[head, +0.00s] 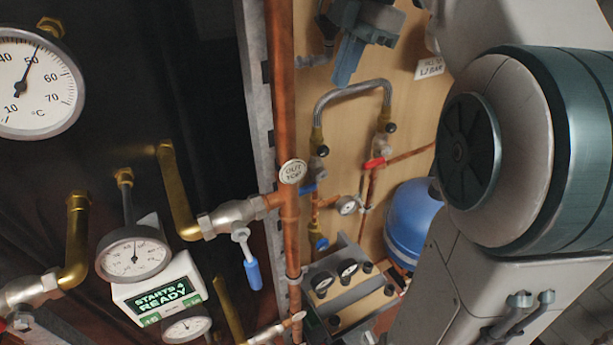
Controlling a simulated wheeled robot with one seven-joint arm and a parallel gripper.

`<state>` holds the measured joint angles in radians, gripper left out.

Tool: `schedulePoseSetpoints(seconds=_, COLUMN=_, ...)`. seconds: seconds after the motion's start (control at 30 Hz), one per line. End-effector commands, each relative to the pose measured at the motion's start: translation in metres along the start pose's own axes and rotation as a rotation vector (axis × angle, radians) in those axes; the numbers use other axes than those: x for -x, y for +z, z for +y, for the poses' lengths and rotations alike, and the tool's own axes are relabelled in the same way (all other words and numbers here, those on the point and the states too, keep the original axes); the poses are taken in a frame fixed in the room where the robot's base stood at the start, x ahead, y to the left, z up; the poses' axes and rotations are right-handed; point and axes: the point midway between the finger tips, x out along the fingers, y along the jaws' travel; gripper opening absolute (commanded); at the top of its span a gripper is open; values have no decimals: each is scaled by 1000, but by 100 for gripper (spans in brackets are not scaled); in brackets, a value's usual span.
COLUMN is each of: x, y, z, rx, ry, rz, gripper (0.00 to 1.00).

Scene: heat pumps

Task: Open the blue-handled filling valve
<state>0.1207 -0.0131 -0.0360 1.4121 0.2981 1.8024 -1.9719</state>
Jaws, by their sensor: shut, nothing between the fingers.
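My gripper (344,78) is at the top middle, its fingers pointing down and shut with nothing between them. Below it, a braided silver filling hose (350,91) arches between two brass fittings on a wooden board. A small blue handle (308,188) is on the left leg of this loop, partly hidden by a round tag. A red handle (374,163) is on the right leg. My gripper is above the loop and apart from the blue handle. A larger blue lever (252,274) hangs from a silver valve (232,218) at the left front.
A vertical copper pipe (281,110) stands left of the board. A blue tank (409,222) and a small gauge panel (345,295) are lower down. Gauges (134,258) and a green display (163,298) are at left. My arm covers the right side.

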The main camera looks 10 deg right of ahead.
Motion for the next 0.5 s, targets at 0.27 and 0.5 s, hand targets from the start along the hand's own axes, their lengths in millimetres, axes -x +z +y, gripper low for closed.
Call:
schedulePoseSetpoints(seconds=0.27, x=-52, y=0, z=-1, rx=0, ry=-4, rz=1, gripper=0)
schedulePoseSetpoints(seconds=0.5, x=-103, y=0, z=-1, rx=-1, ry=-5, rz=1, gripper=0)
